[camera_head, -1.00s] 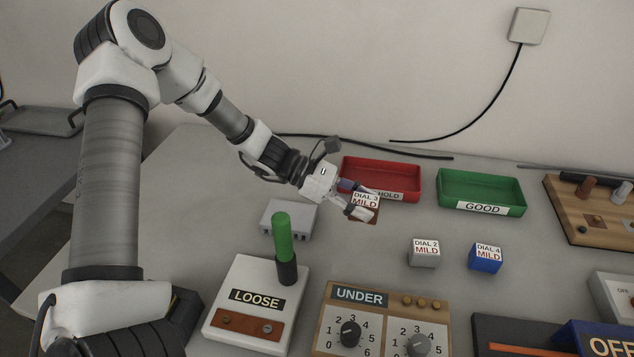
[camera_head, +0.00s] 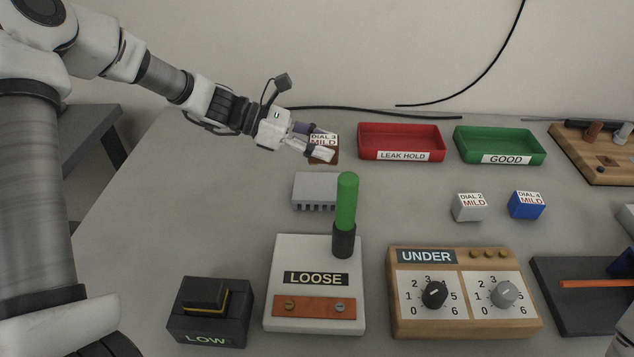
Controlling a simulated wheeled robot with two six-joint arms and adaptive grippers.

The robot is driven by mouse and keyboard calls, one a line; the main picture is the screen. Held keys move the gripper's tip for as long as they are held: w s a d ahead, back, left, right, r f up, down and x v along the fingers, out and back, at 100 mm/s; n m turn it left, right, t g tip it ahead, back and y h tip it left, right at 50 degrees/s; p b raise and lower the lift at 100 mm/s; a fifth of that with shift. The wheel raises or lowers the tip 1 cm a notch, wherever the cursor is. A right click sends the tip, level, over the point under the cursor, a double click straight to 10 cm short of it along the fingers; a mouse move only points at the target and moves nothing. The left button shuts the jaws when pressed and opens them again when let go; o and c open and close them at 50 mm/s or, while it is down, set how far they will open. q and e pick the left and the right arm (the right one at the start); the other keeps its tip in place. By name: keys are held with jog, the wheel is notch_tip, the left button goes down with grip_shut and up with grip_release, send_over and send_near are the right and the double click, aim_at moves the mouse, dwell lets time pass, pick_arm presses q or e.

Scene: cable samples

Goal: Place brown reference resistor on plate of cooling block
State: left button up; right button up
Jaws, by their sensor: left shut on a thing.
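The brown reference resistor (camera_head: 326,160) is a small brown block with a white top label reading DIAL 3 MILD. My left gripper (camera_head: 326,144) is shut on it, and its fingers cover part of the block. The cooling block (camera_head: 316,188) is a grey finned block with a flat top plate, on the table. In the picture the gripper and resistor are just above and beyond its plate, apart from it; their exact height is hard to tell. My right gripper is not in view.
The red LEAK HOLD tray (camera_head: 402,142) and green GOOD tray (camera_head: 500,146) stand right of the gripper. A green-handled lever (camera_head: 346,202) rises near the cooling block's right front corner. Grey (camera_head: 468,207) and blue (camera_head: 526,205) cubes are farther right. Table left of the cooling block is clear.

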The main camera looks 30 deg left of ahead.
aim_at(319, 185)
pick_arm(q)
notch_tip(319, 185, down, 7)
jog(key=shift+a+f+b, duration=0.1)
jog(key=shift+a+b, duration=0.05)
jog(key=shift+b, duration=0.5)
jog(key=shift+f, duration=0.15)
jog(key=o, duration=1.3)
